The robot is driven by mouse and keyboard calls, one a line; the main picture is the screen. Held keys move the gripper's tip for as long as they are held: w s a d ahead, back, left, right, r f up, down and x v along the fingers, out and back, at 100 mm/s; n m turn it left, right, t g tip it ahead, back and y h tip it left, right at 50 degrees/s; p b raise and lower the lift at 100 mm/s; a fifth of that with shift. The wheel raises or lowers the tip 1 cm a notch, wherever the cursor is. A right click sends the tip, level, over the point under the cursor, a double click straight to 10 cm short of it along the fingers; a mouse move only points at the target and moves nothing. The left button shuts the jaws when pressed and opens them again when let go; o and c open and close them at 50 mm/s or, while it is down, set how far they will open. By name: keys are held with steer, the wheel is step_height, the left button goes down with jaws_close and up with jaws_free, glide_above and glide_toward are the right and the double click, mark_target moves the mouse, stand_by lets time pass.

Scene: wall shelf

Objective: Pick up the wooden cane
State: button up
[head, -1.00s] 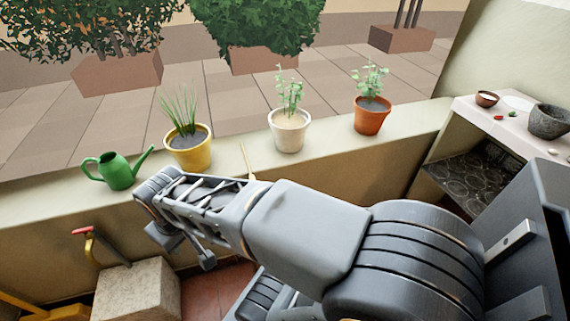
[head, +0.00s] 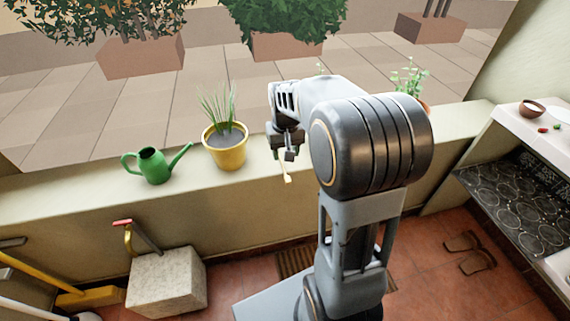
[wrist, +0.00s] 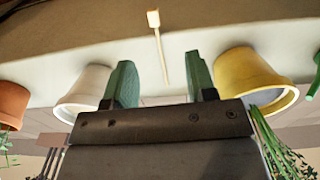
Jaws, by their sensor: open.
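A thin, pale wooden stick with a small block-like end, which I take for the wooden cane (head: 287,177), lies across the ledge (head: 80,192) between the plant pots. Its block end shows at the ledge's front edge. In the wrist view the cane (wrist: 159,45) runs down the picture to between the two green fingertips. My gripper (head: 286,150) is open and empty, just above the cane in the head view. In the wrist view my gripper (wrist: 160,68) has a finger on each side of the cane's line. I cannot tell the remaining depth gap.
A yellow pot (head: 226,155) and a white pot (wrist: 85,88) flank the cane. A green watering can (head: 154,166) stands farther left on the ledge. An orange pot (wrist: 12,103) is beyond the white one. A stone block (head: 168,285) stands on the floor below.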

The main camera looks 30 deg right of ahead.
steer(key=w+d+f, duration=0.1)
steer(key=w+d, duration=0.1)
steer(key=b, duration=0.2)
glide_above(287, 177)
steer(key=f, duration=0.7)
steer(key=shift+s+f, duration=0.1)
steer(key=shift+s, duration=0.15)
steer(key=shift+w+f+b, duration=0.2)
steer(key=shift+f+b, duration=0.8)
steer(key=shift+f, duration=2.1)
steer(key=shift+c, duration=0.3)
jaws_close()
